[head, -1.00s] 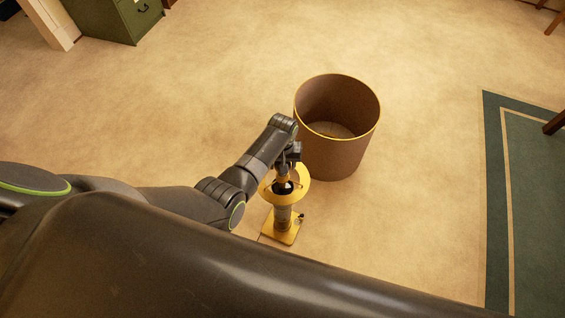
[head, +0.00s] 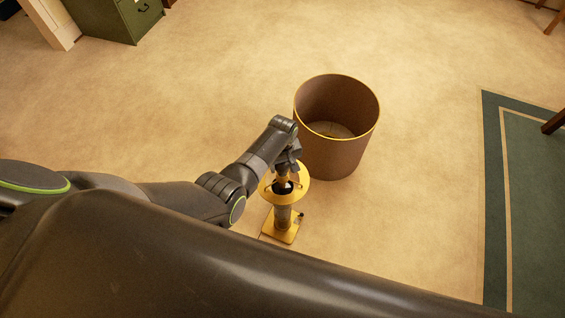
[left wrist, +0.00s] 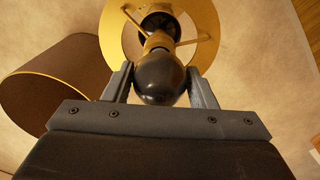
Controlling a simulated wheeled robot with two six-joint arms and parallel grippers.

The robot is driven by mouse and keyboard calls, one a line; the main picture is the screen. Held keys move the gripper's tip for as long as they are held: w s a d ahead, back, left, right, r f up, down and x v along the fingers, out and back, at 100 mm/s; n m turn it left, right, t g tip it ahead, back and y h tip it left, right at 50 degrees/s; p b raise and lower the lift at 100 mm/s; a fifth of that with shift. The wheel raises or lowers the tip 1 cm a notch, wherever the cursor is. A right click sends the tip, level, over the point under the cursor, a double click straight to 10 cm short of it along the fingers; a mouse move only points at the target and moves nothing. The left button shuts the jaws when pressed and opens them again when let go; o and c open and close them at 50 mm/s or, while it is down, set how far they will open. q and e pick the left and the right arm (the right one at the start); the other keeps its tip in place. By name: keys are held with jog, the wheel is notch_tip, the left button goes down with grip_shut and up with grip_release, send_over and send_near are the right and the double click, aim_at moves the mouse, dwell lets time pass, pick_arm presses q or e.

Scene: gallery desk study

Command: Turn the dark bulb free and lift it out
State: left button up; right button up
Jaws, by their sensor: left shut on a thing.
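The dark bulb (left wrist: 160,78) shows in the left wrist view, its round black glass between the two fingers of my left gripper (left wrist: 160,88). The lamp (head: 278,228) stands upright on a square yellow base. My right gripper is not in view.
A brown, open-topped bin (head: 338,158) with a yellow rim stands just behind and right of the lamp; it also shows in the left wrist view (left wrist: 60,85). A green rug (head: 535,210) lies at the right. A green cabinet (head: 110,20) is far left.

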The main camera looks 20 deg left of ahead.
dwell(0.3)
pick_arm(q)
jog(key=shift+r+n+p, duration=0.1)
jog(key=shift+n+p, duration=0.2)
jog(key=shift+n, duration=1.9)
jog(key=o, duration=0.8)
jog(key=shift+o, duration=0.2)
